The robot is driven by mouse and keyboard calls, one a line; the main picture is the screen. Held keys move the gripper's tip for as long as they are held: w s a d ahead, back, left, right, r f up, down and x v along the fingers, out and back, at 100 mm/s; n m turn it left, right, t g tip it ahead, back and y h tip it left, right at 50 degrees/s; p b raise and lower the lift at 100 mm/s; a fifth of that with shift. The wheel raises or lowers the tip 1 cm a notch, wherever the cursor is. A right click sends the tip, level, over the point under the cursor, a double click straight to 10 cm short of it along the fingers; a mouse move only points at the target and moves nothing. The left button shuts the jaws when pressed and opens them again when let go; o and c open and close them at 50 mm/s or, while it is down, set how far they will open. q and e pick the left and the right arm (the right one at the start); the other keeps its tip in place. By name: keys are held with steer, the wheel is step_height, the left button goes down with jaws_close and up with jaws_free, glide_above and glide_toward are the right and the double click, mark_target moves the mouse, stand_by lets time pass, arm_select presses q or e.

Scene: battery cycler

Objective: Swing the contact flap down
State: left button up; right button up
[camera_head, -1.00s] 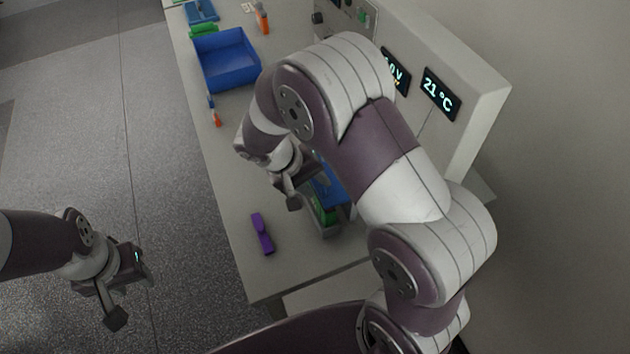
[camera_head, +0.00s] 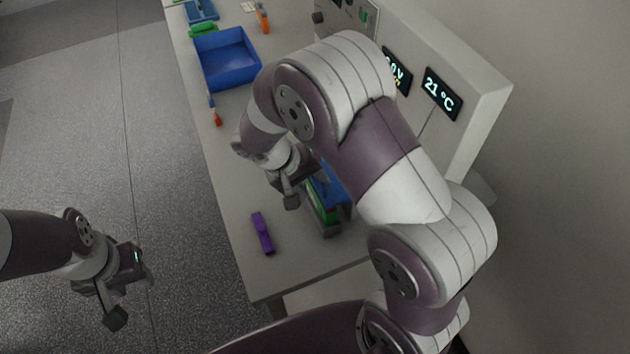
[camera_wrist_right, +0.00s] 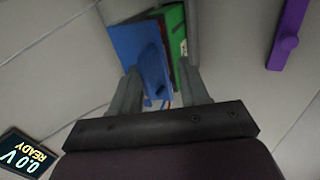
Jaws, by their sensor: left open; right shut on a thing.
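The contact flap (camera_wrist_right: 143,52) is a blue plate in the right wrist view. It stands beside a green part (camera_wrist_right: 177,40) in a grey holder. In the head view the blue flap (camera_head: 329,186), the green part (camera_head: 326,209) and the grey holder (camera_head: 332,230) are partly hidden by my right arm. My right gripper (camera_wrist_right: 160,82) is shut on the blue flap, with its fingers on either side of it; the exact contact is hard to see. In the head view this gripper (camera_head: 290,191) is at the holder's left side. My left gripper (camera_head: 130,290) is open and empty, over the floor left of the bench.
A purple piece (camera_head: 262,233) lies on the bench (camera_head: 235,185) left of the holder. A blue bin (camera_head: 227,60) and an orange-tipped tool (camera_head: 216,116) are farther back. The cycler cabinet (camera_head: 470,75) with lit displays stands on the right.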

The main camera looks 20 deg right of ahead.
steer(key=p+v, duration=0.7)
steer(key=v, duration=0.5)
steer(key=shift+a+r, duration=0.1)
steer(key=shift+a, duration=0.1)
steer(key=shift+d, duration=0.1)
